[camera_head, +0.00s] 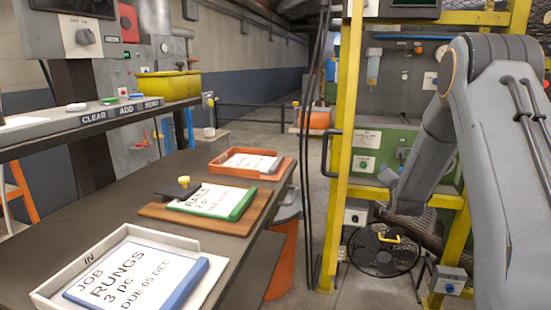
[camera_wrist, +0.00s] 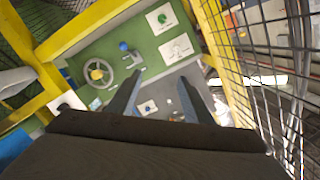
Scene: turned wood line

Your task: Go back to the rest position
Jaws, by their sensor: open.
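In the wrist view, my gripper (camera_wrist: 160,82) shows two dark fingers standing apart with nothing held between them. Beyond them is a green machine panel with a handwheel (camera_wrist: 98,73), a blue knob and white labels. In the head view, my grey arm rises at the right and bends down toward the yellow-framed green machine (camera_head: 375,150). The gripper's fingers cannot be made out there.
A yellow post (camera_head: 343,130) and wire mesh (camera_wrist: 265,60) stand close to my arm. A fan (camera_head: 384,249) sits low by the machine. At left, a dark bench (camera_head: 130,215) carries a white tray (camera_head: 45,293), a wooden board (camera_head: 160,212) and an orange tray (camera_head: 222,171), each holding a card.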

